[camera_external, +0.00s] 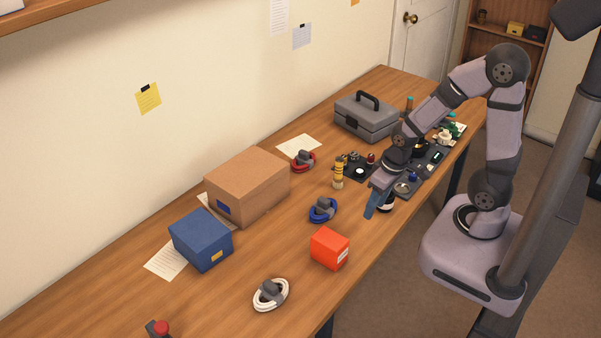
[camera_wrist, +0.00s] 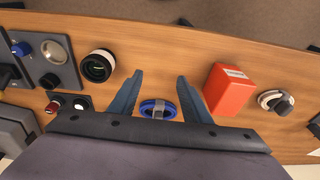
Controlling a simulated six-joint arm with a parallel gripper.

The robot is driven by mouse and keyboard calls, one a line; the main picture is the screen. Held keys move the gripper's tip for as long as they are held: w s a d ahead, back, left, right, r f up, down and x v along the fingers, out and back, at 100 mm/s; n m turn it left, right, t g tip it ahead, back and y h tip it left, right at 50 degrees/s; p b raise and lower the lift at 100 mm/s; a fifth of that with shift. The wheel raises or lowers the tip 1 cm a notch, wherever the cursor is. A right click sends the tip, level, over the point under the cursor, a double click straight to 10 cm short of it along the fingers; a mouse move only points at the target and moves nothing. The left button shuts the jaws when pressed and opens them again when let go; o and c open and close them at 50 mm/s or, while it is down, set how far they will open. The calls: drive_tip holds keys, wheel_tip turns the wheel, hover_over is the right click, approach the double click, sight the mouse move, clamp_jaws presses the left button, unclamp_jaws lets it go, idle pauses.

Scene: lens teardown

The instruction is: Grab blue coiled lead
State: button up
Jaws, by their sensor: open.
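The blue coiled lead (camera_external: 323,209) lies on the wooden table with a grey piece across its middle. It also shows in the wrist view (camera_wrist: 147,107), partly hidden at its lower edge by my gripper body. My gripper (camera_external: 371,208) is open and empty, above the table to the right of the lead in the external view. In the wrist view my two blue fingers (camera_wrist: 160,77) stand apart, with the lead between them lower down and nothing touching it.
An orange-red box (camera_external: 330,248) stands close to the lead. A white coiled lead (camera_external: 270,294) and a red coiled lead (camera_external: 303,161) lie further off. A cardboard box (camera_external: 247,185) and a blue box (camera_external: 201,239) stand left. A black round part (camera_wrist: 98,66) sits beside my left finger.

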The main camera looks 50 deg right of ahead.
sight(328, 203)
drive_tip(key=w+f+t, duration=0.2)
drive_tip(key=w, duration=0.2)
drive_tip(key=w+a+f+t, duration=0.1)
drive_tip(key=w+f+t, duration=0.1)
drive_tip(key=w, duration=0.2)
drive_tip(key=w+a+f+m+t, duration=0.1)
drive_tip(key=w+f+t, duration=0.1)
drive_tip(key=w, duration=0.2)
drive_tip(key=shift+w+t, duration=0.2)
drive_tip(key=shift+t, duration=0.2)
drive_tip(key=shift+w+a+f+t+h, duration=0.1)
drive_tip(key=shift+w+t+h, duration=0.2)
drive_tip(key=shift+w+t, duration=0.6)
drive_tip(key=shift+s+t, duration=0.2)
drive_tip(key=shift+t, duration=0.6)
drive_tip(key=shift+s+a+n+t, duration=0.15)
drive_tip(key=shift+n+t, duration=0.25)
drive_tip(key=shift+t, duration=0.1)
drive_tip(key=shift+r, duration=0.2)
drive_tip(key=b+x, duration=0.1)
drive_tip(key=b, duration=0.2)
drive_tip(key=shift+w+f, duration=0.3)
drive_tip(key=shift+w+r+b, duration=0.1)
drive_tip(key=shift+w+b, duration=0.15)
drive_tip(key=shift+b, duration=0.15)
